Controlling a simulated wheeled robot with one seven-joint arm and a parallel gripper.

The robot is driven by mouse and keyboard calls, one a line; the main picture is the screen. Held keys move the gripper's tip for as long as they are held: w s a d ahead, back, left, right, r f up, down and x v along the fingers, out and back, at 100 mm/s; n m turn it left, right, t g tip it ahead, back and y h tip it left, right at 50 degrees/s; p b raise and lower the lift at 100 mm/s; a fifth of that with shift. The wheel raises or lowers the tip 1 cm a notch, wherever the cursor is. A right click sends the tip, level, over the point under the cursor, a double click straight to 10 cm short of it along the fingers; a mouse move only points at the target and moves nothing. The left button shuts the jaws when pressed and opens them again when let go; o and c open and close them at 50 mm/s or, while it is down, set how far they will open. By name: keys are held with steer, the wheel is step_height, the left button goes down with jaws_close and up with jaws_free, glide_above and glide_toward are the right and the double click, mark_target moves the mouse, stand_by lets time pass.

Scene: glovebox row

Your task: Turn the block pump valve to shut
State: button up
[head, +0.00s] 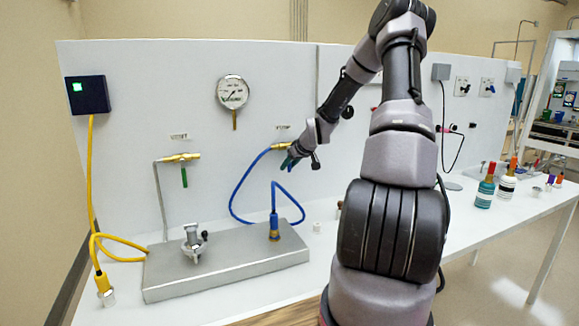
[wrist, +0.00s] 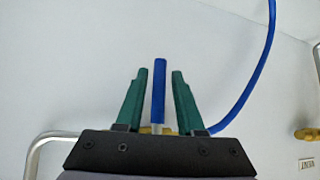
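The pump valve is a brass fitting (head: 281,146) on the white panel, under a small label, with a blue hose on it. My gripper (head: 289,163) is in front of it and partly covers it. In the wrist view the valve's blue lever (wrist: 158,92) stands between the two green fingers of my gripper (wrist: 160,75). A gap shows on each side of the lever, so the fingers are open around it and do not appear to touch it. The lever lies across the line of the brass body (wrist: 150,130), which is mostly hidden behind my gripper.
A second brass valve (head: 181,157) with a green lever hangs to the left. A pressure gauge (head: 233,92) is above. The blue hose (head: 238,190) loops down to a metal block (head: 225,262) on the bench. Bottles (head: 485,190) stand far right.

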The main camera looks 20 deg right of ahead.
stand_by(0.3)
steer(key=v, duration=1)
steer(key=shift+s+r, duration=0.25)
steer(key=shift+s, duration=0.05)
steer(key=shift+d, duration=0.1)
steer(key=s+a+r+m, duration=0.2)
steer(key=s+a+r, duration=0.3)
steer(key=s, duration=0.5)
steer(key=s+a+r+m+g, duration=0.1)
steer(key=s+a+r+m, duration=0.1)
steer(key=s+a+r, duration=0.4)
steer(key=s+a+r+m, duration=0.2)
steer(key=s+a+r, duration=0.4)
steer(key=s, duration=1)
step_height(320, 180, up, 2)
steer(key=shift+s+a+r+g, duration=0.15)
steer(key=shift+s+r+g, duration=0.05)
steer(key=shift+g, duration=0.2)
